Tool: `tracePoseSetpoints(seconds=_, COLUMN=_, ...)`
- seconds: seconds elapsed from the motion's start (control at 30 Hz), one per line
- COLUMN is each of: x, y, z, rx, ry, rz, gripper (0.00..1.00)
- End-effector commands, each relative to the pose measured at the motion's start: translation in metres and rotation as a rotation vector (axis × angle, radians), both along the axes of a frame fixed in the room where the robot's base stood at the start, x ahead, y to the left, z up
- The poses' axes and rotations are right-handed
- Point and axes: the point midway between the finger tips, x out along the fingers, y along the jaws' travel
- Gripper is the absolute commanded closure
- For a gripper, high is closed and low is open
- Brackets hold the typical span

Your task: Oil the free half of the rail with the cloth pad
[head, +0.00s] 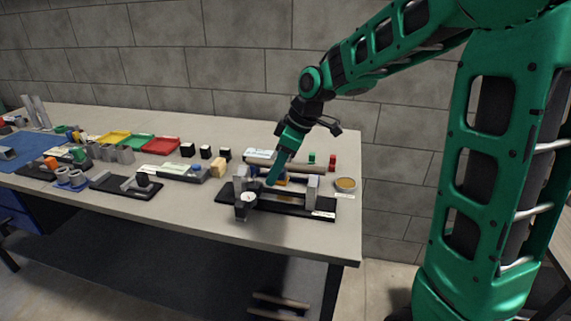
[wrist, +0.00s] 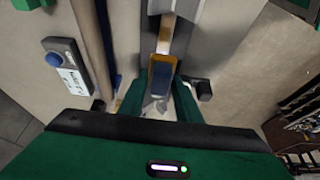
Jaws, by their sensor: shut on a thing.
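My gripper (head: 272,180) points down over the black-based rail fixture (head: 291,208) near the table's right end. In the wrist view its green fingers (wrist: 161,98) are shut on a small blue and orange-brown block, which I take for the cloth pad (wrist: 162,76). A pale rail strip (wrist: 166,35) runs away beyond the pad. I cannot tell whether the pad touches the rail. In the head view the fingers and fixture parts largely hide the pad and rail.
A round dish with amber contents (head: 345,184) stands right of the fixture. A dial gauge (head: 247,199) sits at its front left, and a pale upright block (head: 312,187) at its right. Red and green trays (head: 165,145) and several small parts cover the table's left side.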

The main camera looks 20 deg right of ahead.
Motion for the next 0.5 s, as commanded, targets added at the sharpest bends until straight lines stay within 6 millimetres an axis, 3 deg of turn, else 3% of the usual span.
tracePoseSetpoints(seconds=0.23, x=0.001, y=0.001, z=0.022, rx=-0.001, ry=-0.003, rz=0.001, gripper=0.94)
tracePoseSetpoints(seconds=0.5, x=0.0, y=0.004, z=0.026, rx=-0.001, ry=-0.001, rz=0.005, gripper=0.94)
